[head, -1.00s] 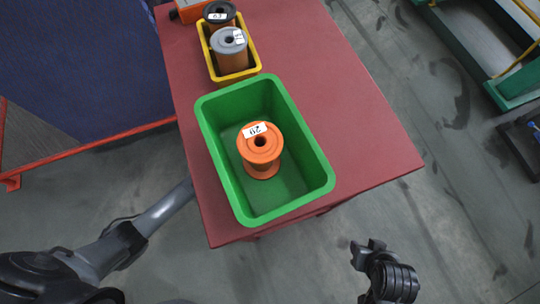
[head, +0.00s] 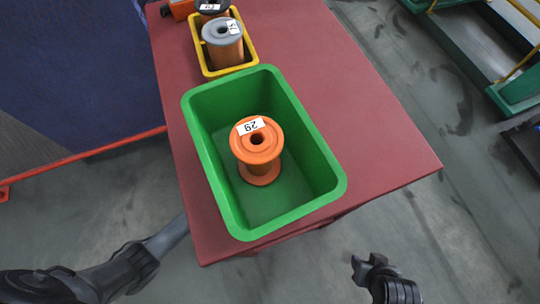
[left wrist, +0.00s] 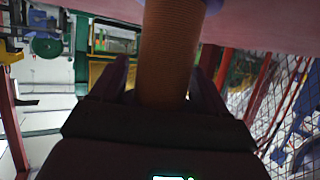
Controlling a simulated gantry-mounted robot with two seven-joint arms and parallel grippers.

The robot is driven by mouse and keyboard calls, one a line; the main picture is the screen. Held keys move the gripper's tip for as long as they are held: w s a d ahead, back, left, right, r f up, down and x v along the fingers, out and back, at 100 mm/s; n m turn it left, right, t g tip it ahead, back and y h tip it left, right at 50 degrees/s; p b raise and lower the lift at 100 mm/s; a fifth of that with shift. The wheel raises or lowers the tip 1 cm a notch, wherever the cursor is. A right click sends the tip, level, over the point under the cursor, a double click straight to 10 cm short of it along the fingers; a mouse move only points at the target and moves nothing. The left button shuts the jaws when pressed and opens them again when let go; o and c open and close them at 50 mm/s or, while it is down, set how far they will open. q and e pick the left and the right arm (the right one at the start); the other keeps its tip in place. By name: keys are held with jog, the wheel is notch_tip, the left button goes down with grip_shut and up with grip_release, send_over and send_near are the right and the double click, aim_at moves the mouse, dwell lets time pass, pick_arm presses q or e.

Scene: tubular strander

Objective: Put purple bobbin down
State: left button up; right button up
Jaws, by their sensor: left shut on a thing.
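In the left wrist view my left gripper (left wrist: 163,82) is shut on a bobbin wound with copper-coloured wire (left wrist: 172,45). A bluish-purple flange edge (left wrist: 213,5) shows at its top; this is the purple bobbin. The bobbin's far end is cut off by the frame, close to a pinkish-red surface. In the head view my left arm reaches in from the left and passes behind the table's near-left edge, so the left gripper and the purple bobbin are hidden there. My right gripper (head: 367,264) is off the table's near-right side, with nothing visible in it.
A red table (head: 385,150) holds a green bin (head: 335,188) with an orange bobbin (head: 257,142) labelled 29. Behind it a yellow bin (head: 253,55) holds a grey-flanged bobbin (head: 222,35) and a dark-flanged one (head: 212,6). The table's right part is clear.

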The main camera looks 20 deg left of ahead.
pick_arm(q)
jog(key=shift+r, duration=0.1)
jog(key=o, duration=1.2)
jog(key=shift+f, duration=0.2)
jog(key=shift+o, duration=0.2)
jog(key=shift+s+a+r+p, duration=0.1)
jog(key=shift+r+p, duration=0.2)
jog(key=p+v, duration=0.6)
jog(key=v, duration=0.5)
jog(key=shift+s, duration=0.35)
